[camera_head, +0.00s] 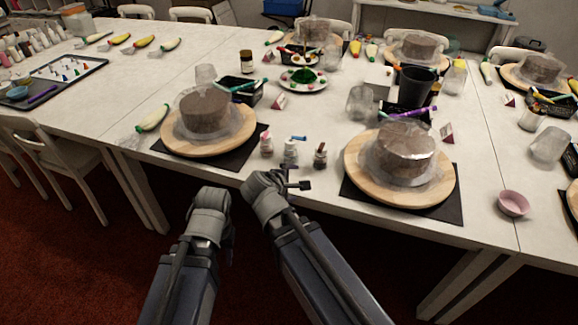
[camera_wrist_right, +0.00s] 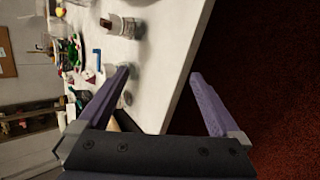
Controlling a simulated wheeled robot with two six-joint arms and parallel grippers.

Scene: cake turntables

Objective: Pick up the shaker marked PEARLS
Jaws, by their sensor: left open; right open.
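My right gripper (camera_head: 299,186) is open and empty, just in front of the row.
Wooden turntables with wrapped brown cakes stand left (camera_head: 180,146) and right (camera_head: 366,189) of the shakers, on dark mats. A pink bowl (camera_head: 513,203) is at the right. Clear cups, a black bin (camera_head: 414,88) and a black tray (camera_head: 247,97) stand behind.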

